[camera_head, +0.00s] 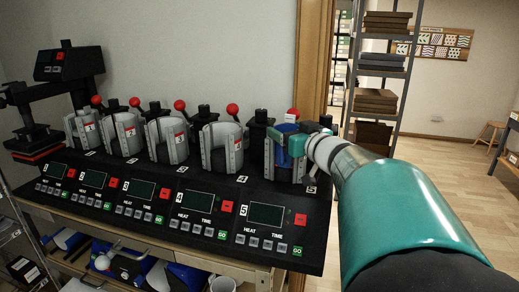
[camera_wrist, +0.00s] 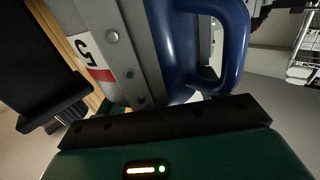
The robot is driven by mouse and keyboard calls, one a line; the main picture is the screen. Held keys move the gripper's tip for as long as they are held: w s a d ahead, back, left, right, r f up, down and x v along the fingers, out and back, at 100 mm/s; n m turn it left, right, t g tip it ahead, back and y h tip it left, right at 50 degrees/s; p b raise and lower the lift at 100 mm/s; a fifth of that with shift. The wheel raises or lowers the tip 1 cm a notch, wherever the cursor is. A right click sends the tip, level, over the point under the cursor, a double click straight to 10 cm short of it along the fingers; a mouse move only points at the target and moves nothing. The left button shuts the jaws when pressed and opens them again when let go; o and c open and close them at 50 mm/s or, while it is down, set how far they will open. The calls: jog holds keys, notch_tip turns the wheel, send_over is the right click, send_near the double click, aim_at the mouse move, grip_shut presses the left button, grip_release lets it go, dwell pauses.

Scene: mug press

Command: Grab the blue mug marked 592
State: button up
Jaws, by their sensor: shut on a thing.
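The blue mug (camera_head: 284,159) stands upright inside the rightmost press, number 5 (camera_head: 270,160), partly hidden by the press's grey clamp and my gripper. It fills the wrist view's middle as a glossy blue body (camera_wrist: 178,50) with a loop handle (camera_wrist: 236,45). My teal gripper (camera_head: 294,142) reaches in from the right at the mug's handle side and is shut on the mug. Its dark jaw (camera_wrist: 170,120) crosses the lower wrist view against the handle. I cannot read a 592 mark in either view.
Several other clamp presses with red-knobbed levers (camera_head: 180,106) line up to the left. A black control panel (camera_head: 150,195) with screens and buttons lies in front of them. A shelf rack (camera_head: 408,75) stands behind right. Open wooden floor (camera_head: 440,160) lies to the right.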

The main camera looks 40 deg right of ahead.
jog(key=shift+w, duration=0.1)
jog(key=shift+c, duration=0.9)
jog(key=shift+r, duration=0.1)
jog(key=shift+r, duration=0.15)
notch_tip(320, 180, up, 28)
jog(key=shift+f, duration=0.25)
